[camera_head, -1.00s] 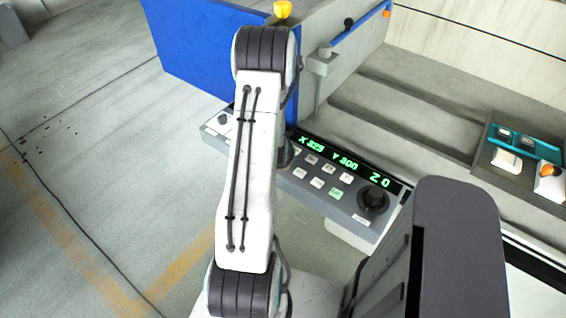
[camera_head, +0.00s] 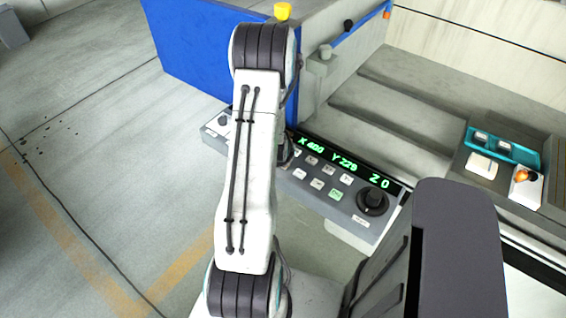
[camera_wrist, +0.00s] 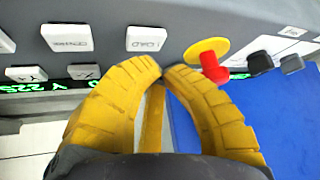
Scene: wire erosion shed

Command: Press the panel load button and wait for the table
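The LOAD button (camera_wrist: 147,38) is a pale rectangular key on the grey panel (camera_wrist: 190,20) in the wrist view. My gripper (camera_wrist: 163,69) has its two yellow fingers brought together at the tips, with nothing seen between them. The tips are just below the LOAD button in the picture; I cannot tell whether they touch the panel. In the head view my arm hides the gripper and the LOAD button. The machine table (camera_head: 463,166) is at the right, carrying a teal fixture (camera_head: 515,148).
A red stop knob on a yellow base (camera_wrist: 207,57) is right of my fingertips. Other pale keys (camera_wrist: 67,37) are to the left. A dark dial (camera_head: 372,201) is at the panel's right end. A blue cabinet side (camera_head: 200,60) stands behind my arm. Floor at left is clear.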

